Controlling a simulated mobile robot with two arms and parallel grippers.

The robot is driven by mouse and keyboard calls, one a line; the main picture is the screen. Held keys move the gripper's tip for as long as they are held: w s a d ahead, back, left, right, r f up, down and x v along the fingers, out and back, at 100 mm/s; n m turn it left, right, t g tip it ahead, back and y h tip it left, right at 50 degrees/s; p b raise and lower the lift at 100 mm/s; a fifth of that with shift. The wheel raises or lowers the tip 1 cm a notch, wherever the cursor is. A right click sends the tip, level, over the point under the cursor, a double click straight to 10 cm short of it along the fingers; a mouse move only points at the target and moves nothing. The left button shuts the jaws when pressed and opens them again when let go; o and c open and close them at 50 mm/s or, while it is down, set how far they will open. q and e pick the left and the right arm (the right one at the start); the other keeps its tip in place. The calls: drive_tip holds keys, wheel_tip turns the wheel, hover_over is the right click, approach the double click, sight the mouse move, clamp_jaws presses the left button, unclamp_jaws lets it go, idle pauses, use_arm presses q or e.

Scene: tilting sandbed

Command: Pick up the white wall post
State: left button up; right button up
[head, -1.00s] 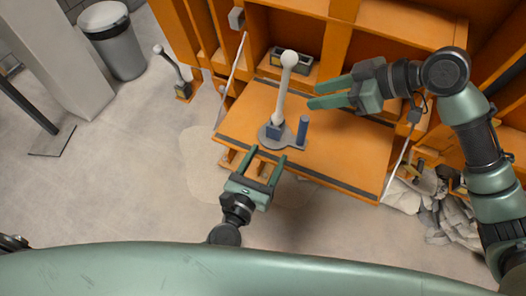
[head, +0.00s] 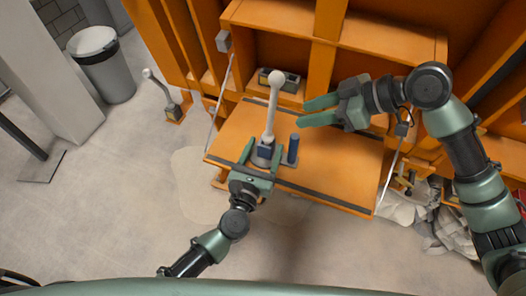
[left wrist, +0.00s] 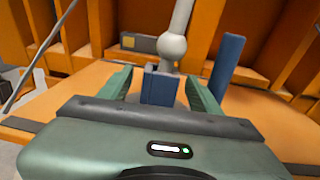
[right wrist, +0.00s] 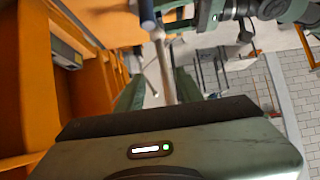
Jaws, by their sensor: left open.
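The white wall post (head: 270,112) stands upright on the orange board, with rounded knobs and a blue block (head: 265,152) at its foot. In the left wrist view the white post (left wrist: 178,35) rises behind the blue block (left wrist: 160,86). My left gripper (head: 261,163) is open, low at the foot of the post, with one finger on each side of the blue block; contact is unclear. My right gripper (head: 303,111) is open and empty, to the right of the post at mid height. Its wrist view shows a pale rod (right wrist: 163,65) between the fingers.
A short blue cylinder (head: 293,149) stands close to the right of the post. The orange board (head: 340,170) hangs from rods in front of an orange cabinet. A similar post (head: 160,90) and a grey bin (head: 104,65) stand at left.

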use_arm(q)
drive_tip(key=shift+c, duration=0.3)
clamp_jaws()
use_arm(e)
drive_tip(key=shift+o, duration=0.4)
drive_tip(key=shift+a+f, duration=0.1)
drive_tip(key=shift+f, duration=0.2)
drive_tip(key=m+t+y, duration=0.2)
drive_tip(key=m+t, duration=0.4)
drive_tip(key=t, duration=0.4)
approach(270, 121)
drive_tip(key=w+f, duration=0.2)
drive_tip(key=x, duration=0.8)
drive_tip(key=r+x, duration=0.1)
drive_tip(key=x, duration=0.3)
drive_tip(key=shift+s+a, duration=0.15)
drive_tip(key=shift+a, duration=0.2)
